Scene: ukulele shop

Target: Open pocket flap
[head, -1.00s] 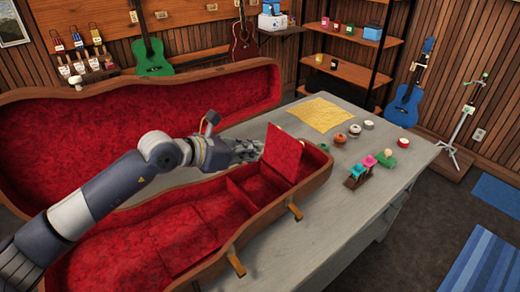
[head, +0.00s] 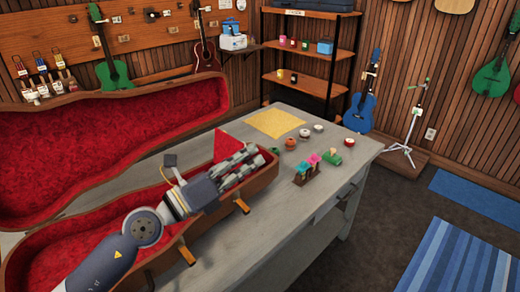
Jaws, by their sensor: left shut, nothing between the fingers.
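The open instrument case (head: 110,238) with red plush lining lies on the grey table, its lid (head: 120,135) raised at the back left. The red pocket flap (head: 227,143) stands raised at the narrow end of the case. Only its upper part shows, as my left gripper hides the rest and most of the pocket. My left gripper (head: 263,160) is shut and empty, in front of the flap in this view and over the narrow end. I cannot tell whether it touches the flap. My right gripper is not in view.
On the table (head: 300,222) are a yellow cloth (head: 275,123), several small round tins and a small rack with coloured items (head: 308,170). The front right tabletop is clear. A blue ukulele (head: 361,108) and a stand (head: 408,130) are beyond it.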

